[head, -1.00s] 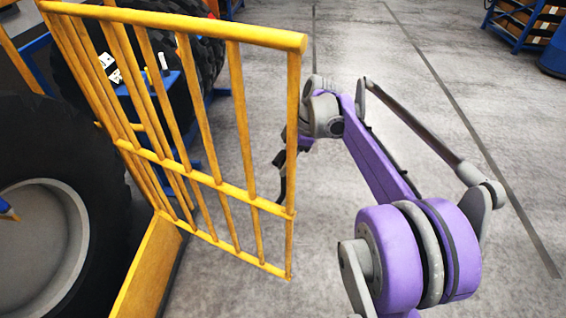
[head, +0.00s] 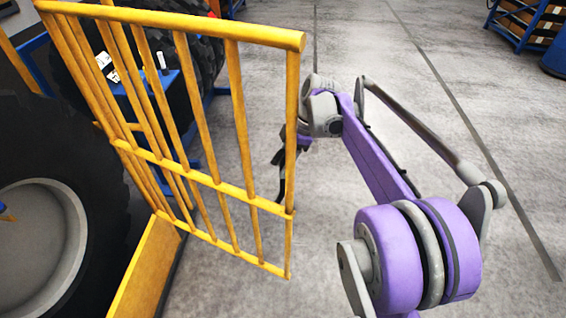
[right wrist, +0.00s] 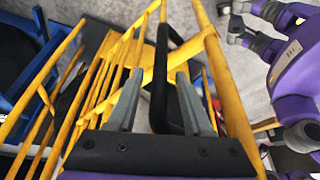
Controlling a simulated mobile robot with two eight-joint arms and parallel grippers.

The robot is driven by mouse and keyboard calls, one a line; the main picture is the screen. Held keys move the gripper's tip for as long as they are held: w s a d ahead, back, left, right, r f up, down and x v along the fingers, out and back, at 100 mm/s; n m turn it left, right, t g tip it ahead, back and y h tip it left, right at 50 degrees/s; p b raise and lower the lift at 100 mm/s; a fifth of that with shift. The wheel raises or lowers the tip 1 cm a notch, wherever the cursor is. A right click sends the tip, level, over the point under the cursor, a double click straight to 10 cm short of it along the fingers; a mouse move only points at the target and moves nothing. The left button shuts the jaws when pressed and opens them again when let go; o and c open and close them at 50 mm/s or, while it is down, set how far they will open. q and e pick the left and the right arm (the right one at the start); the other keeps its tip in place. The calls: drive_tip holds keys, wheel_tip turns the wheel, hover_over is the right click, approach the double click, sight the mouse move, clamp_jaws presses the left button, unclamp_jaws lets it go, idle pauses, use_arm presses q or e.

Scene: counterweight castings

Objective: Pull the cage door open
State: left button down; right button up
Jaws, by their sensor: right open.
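The cage door (head: 245,120) is a yellow barred panel standing swung out from the yellow frame at left, over the floor. My right gripper (head: 280,172) is on the far side of the door's free edge and partly hidden by its end post. In the right wrist view, the gripper's two grey fingers (right wrist: 158,103) are apart. A black handle bar (right wrist: 161,62) on the yellow door runs between them, and I see a gap on either side of it. My left gripper is not in view.
A large black tyre (head: 60,130) with a grey hub stands at left, and a second tyre (head: 208,55) stands behind the door bars. A blue rack (head: 522,22) is at the far right. The grey floor right of the door is clear apart from my arm.

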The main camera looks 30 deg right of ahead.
drive_tip(key=v, duration=1.1)
drive_tip(key=shift+p, duration=0.35)
